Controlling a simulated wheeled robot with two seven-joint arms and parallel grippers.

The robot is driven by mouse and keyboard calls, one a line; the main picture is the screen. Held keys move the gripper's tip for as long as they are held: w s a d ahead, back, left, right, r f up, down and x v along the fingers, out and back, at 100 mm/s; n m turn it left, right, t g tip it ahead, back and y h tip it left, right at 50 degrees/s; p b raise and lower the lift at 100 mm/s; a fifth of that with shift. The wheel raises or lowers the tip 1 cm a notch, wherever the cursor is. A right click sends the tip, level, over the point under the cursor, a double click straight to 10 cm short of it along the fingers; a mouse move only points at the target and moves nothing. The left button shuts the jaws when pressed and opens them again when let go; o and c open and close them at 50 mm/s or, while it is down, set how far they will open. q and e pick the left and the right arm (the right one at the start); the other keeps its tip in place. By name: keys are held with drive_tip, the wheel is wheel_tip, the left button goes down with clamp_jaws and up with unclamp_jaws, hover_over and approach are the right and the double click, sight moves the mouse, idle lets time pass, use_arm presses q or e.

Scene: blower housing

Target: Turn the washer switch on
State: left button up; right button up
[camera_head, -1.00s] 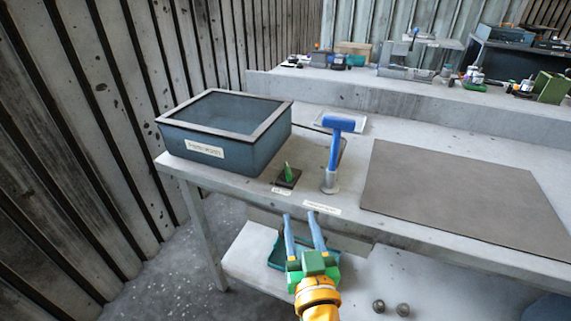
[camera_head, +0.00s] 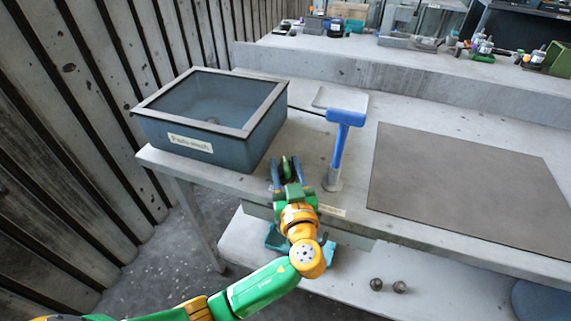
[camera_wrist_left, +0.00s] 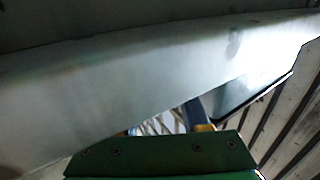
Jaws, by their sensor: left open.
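The parts washer (camera_head: 235,155) is a blue-grey open basin with a pale rim and a label, at the left end of the bench. The green switch (camera_head: 286,166) stands on the bench just right of the washer, partly hidden by my left gripper. My left gripper (camera_head: 285,162) is open, with one blue finger on each side of the switch in the head view; whether they touch it I cannot tell. In the left wrist view one blue finger (camera_wrist_left: 193,113) shows beyond the green gripper body, close to a pale bench surface; the switch is not visible there.
A blue T-shaped tool (camera_head: 341,140) stands upright in a holder close right of my gripper. A dark flat mat (camera_head: 470,185) covers the bench further right. A lower shelf (camera_head: 335,275) holds a teal bin and two small round knobs.

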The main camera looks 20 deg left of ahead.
use_arm(q)
drive_tip(key=shift+s, duration=0.1)
clamp_jaws()
drive_tip(key=shift+m+t+h, duration=0.3)
drive_tip(key=shift+h, duration=0.1)
drive_tip(key=m+t+h, duration=0.1)
drive_tip(key=h, duration=0.1)
drive_tip(key=shift+m+h, duration=0.3)
drive_tip(key=shift+m, duration=0.1)
drive_tip(key=m+h, duration=0.2)
drive_tip(key=h, duration=0.2)
drive_tip(key=shift+r+m+t, duration=0.15)
drive_tip(key=shift+m+t, duration=0.15)
drive_tip(key=shift+m, duration=0.1)
drive_tip(key=m+h, duration=0.2)
drive_tip(key=h, duration=0.1)
drive_tip(key=m+h+p, duration=0.1)
drive_tip(key=m+h, duration=0.1)
drive_tip(key=h, duration=0.1)
drive_tip(key=shift+r+g+h, duration=0.1)
drive_tip(key=shift+g+h, duration=0.2)
drive_tip(key=shift+g, duration=0.1)
drive_tip(key=shift+m+g+h+p, duration=0.4)
drive_tip(key=shift+m+g+h, duration=0.4)
drive_tip(key=shift+m+h, duration=0.7)
drive_tip(key=shift+g+h, duration=0.3)
drive_tip(key=shift+h, duration=0.3)
